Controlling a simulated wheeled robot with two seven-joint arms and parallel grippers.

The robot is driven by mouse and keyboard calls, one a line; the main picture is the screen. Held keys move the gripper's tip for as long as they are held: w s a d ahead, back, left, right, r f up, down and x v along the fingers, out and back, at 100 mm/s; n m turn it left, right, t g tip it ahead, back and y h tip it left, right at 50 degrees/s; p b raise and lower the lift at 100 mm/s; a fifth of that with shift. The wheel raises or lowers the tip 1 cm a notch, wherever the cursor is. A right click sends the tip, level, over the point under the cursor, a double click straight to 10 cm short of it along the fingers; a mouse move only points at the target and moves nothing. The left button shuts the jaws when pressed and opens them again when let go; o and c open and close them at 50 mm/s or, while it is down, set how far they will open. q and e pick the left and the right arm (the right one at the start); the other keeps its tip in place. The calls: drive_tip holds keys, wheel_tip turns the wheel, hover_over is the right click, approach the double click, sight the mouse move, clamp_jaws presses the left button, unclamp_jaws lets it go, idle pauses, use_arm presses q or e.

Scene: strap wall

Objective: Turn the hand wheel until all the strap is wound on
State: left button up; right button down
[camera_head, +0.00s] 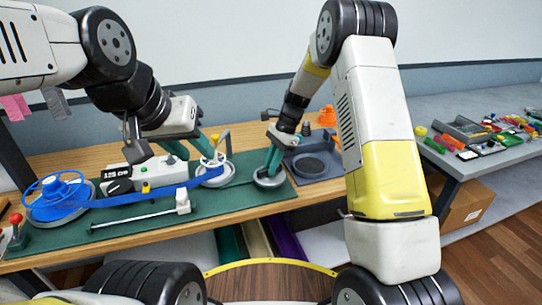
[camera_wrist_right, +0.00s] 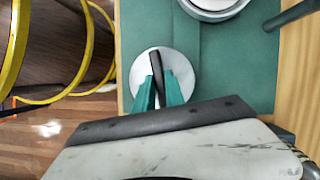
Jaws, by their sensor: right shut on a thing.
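A blue spoked reel (camera_head: 58,196) stands at the left end of the green mat. A blue strap (camera_head: 140,196) runs from it along the mat to a white spoked wheel (camera_head: 214,172) on a round base. My left gripper (camera_head: 203,158) is over that wheel, its teal fingers spread apart; whether they touch it I cannot tell. My right gripper (camera_head: 270,170) points down at a pale round disc (camera_head: 270,181) right of the wheel. In the right wrist view its teal fingers (camera_wrist_right: 159,95) are shut on a black bar (camera_wrist_right: 157,68) standing across the disc.
A white box with a dial (camera_head: 145,174) stands behind the strap. A metal rod with a white block (camera_head: 183,201) lies in front of it. A grey tray (camera_head: 312,162) is right of the disc. A second table (camera_head: 470,165) with small parts is at the right.

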drive_tip(key=c, duration=1.4)
unclamp_jaws()
drive_tip(key=shift+v, duration=3.85)
